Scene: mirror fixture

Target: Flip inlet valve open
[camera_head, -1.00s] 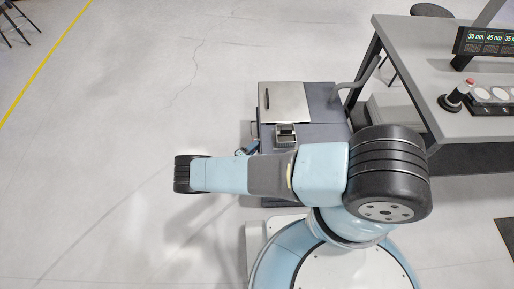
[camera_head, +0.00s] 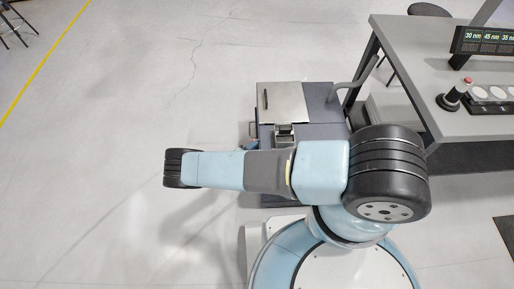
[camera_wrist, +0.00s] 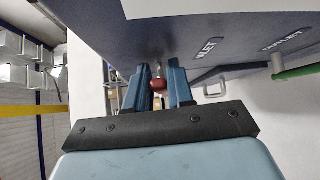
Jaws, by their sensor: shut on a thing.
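In the wrist view, my gripper (camera_wrist: 158,84) has its two blue fingers on either side of a small red valve handle (camera_wrist: 158,86) and is shut on it. The handle sits below the dark cabinet face, near the INLET label (camera_wrist: 207,48). An OUTLET label (camera_wrist: 281,41) is further right, with a green handle (camera_wrist: 300,71) by it. In the head view the cabinet (camera_head: 322,107) stands behind my arm. My arm hides most of my gripper and the inlet valve there.
A metal lid or plate (camera_head: 285,103) lies on the cabinet top. A grey table (camera_head: 415,70) with a display (camera_head: 485,41) and a red-topped button (camera_head: 467,82) stands to the right.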

